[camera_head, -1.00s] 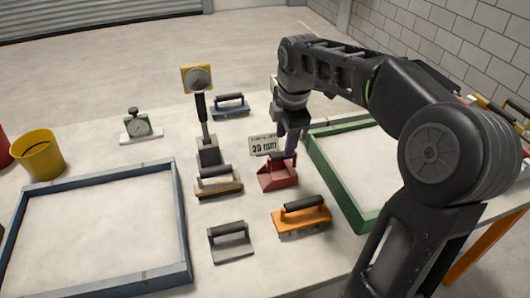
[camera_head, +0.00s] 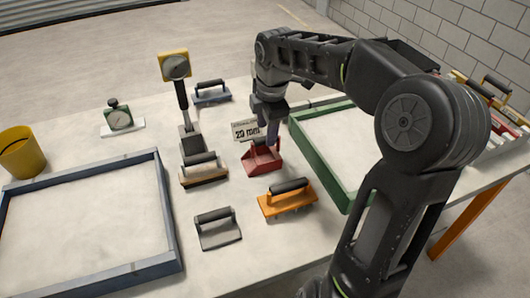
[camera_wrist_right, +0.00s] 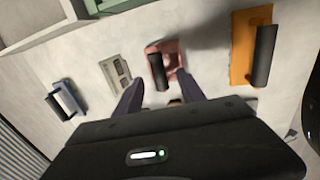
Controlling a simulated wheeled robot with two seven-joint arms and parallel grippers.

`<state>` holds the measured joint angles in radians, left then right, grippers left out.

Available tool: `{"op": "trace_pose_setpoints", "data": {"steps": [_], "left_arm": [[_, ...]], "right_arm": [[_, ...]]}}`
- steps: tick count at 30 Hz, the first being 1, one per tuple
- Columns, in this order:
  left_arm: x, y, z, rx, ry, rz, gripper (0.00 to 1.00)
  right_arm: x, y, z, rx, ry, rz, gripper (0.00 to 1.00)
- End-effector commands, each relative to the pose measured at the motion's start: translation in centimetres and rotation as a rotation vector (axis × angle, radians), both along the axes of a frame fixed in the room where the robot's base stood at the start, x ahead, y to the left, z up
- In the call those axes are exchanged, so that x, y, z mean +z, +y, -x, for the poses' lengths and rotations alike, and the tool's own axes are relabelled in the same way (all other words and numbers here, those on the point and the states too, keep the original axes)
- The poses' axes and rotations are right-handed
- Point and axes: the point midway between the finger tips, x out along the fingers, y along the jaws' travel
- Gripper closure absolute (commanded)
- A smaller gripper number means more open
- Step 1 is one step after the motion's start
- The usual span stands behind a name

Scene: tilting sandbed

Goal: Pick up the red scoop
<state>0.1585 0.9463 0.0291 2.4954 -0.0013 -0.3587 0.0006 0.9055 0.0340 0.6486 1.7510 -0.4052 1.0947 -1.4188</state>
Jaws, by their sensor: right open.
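My left gripper is not in view.
The orange tool (camera_head: 288,200) stands close to the scoop, in front and right. A wooden float (camera_head: 203,170) and a grey trowel (camera_head: 217,228) are to the left. The green frame (camera_head: 322,168) is to the right, the blue frame (camera_head: 172,225) left.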

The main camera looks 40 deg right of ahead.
Motion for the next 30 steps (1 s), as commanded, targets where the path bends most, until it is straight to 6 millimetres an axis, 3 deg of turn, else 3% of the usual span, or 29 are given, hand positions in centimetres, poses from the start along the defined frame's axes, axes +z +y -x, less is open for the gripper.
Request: {"op": "trace_pose_setpoints", "data": {"steps": [12,30], "left_arm": [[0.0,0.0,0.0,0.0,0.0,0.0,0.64],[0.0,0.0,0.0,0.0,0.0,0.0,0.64]], "right_arm": [[-4.8,-0.3,-1.0,0.0,0.002,-0.002,0.53],[-4.9,-0.3,-1.1,0.0,0.001,0.0,0.53]]}}
